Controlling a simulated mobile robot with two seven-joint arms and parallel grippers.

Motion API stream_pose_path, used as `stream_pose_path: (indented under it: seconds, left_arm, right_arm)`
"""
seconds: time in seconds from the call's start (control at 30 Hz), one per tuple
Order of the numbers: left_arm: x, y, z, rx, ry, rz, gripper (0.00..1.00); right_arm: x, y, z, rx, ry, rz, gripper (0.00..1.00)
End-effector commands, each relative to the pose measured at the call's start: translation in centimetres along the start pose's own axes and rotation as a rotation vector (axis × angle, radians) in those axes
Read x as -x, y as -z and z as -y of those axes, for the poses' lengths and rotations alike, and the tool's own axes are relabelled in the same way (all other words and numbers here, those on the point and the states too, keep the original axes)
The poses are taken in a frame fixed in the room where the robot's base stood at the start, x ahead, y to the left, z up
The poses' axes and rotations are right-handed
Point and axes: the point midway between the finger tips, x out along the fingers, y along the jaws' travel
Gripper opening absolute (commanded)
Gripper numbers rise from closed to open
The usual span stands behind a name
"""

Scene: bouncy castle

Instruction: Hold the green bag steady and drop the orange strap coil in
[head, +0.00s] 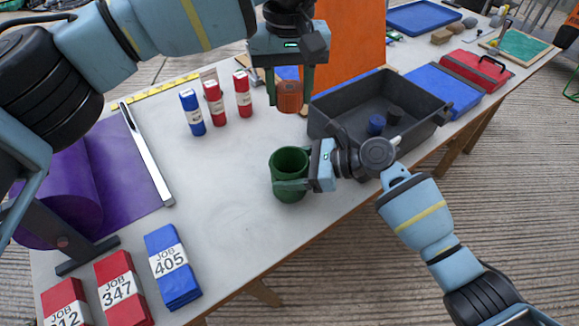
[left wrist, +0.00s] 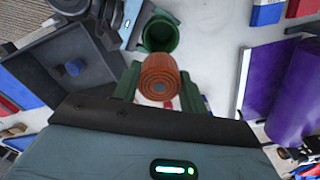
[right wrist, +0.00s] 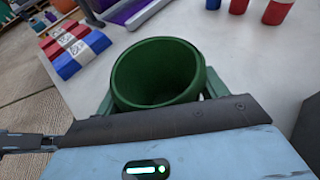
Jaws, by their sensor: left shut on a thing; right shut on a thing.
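The green bag (head: 287,160) stands upright on the table with its round mouth open upward. It looks empty inside in the right wrist view (right wrist: 157,72). My right gripper (head: 290,185) is shut on the bag from the right side. My left gripper (head: 288,90) is shut on the orange strap coil (head: 289,97) and holds it in the air. In the head view the coil is above and beyond the bag. In the left wrist view the coil (left wrist: 159,76) sits between the fingers, with the bag's mouth (left wrist: 160,34) just past it. The coil is outside the bag.
A dark grey tray (head: 335,112) with small blue and dark items stands right of the bag. A purple roll (head: 60,190) and JOB-labelled packs (head: 172,265) lie at the left. The table left of the bag is clear.

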Motion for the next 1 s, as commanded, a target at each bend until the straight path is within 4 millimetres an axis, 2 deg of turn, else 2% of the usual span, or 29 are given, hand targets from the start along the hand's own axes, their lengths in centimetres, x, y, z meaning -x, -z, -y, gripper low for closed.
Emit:
stream_pose_path:
  seconds: [1.0]
  left_arm:
    - [-6.2, 0.0, 0.1, 0.001, 0.0, 0.001, 0.18]
  right_arm:
    - [0.0, 0.0, 0.0, 0.0, 0.0, -0.001, 0.39]
